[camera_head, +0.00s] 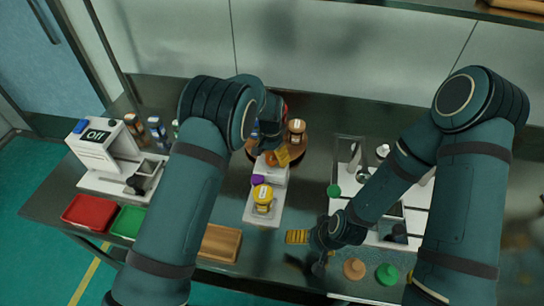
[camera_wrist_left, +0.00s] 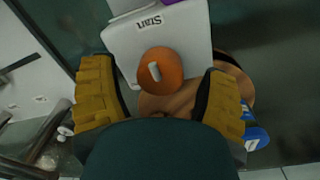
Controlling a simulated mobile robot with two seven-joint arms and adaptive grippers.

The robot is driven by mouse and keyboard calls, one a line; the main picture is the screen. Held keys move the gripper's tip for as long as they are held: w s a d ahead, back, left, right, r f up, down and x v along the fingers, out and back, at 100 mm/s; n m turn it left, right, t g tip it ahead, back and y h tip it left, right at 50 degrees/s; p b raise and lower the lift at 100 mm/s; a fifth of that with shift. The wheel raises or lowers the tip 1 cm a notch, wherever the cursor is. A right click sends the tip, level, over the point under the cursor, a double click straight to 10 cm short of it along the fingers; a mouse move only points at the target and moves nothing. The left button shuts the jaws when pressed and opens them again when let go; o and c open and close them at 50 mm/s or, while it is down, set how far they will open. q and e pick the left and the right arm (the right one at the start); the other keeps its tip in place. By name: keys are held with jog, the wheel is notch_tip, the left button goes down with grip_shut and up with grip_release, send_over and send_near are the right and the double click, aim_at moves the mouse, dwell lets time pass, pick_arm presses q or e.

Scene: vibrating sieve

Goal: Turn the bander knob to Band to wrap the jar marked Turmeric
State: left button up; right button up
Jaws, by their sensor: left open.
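A white machine (camera_head: 255,212) stands mid-table with a yellow jar (camera_head: 263,197) on its base; the jar's label is too small to read. A purple part (camera_head: 258,180) is just behind the jar. An orange round knob (camera_wrist_left: 160,70) with a white pointer mark is on this machine, by the upside-down word "Start". My left gripper (camera_head: 276,157) is over the back of the machine. In the left wrist view its yellow fingers are spread, with the knob ahead between them and no visible contact. My right gripper (camera_head: 297,237) is low, right of the machine; its finger gap is unclear.
A white machine (camera_head: 100,152) with an "Off" display stands left. Red (camera_head: 90,212) and green (camera_head: 128,221) trays and a wooden tray (camera_head: 221,242) line the front. A jar (camera_head: 296,130) stands on a round wooden stand behind. A white rack (camera_head: 337,205) is at right.

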pick_arm(q)
jog(key=shift+f, duration=0.15)
jog(key=c, duration=1.2)
jog(key=n+b, duration=0.1)
jog(key=n, duration=0.4)
jog(key=shift+a+n, duration=0.1)
jog(key=shift+n, duration=0.2)
jog(key=shift+c, duration=0.2)
pick_arm(e)
jog(key=shift+s+f, duration=0.2)
jog(key=shift+f, duration=0.25)
pick_arm(q)
jog(key=n, duration=1.2)
jog(key=shift+s+a+n+t+p, duration=0.1)
jog(key=shift+n+t+p, duration=0.2)
pick_arm(e)
jog(key=shift+w+r, duration=0.1)
jog(key=shift+r, duration=0.15)
pick_arm(q)
jog(key=n, duration=0.5)
jog(key=shift+n+p, duration=0.3)
jog(key=shift+p, duration=0.1)
pick_arm(e)
jog(key=shift+w+r, duration=0.15)
jog(key=shift+r, duration=0.25)
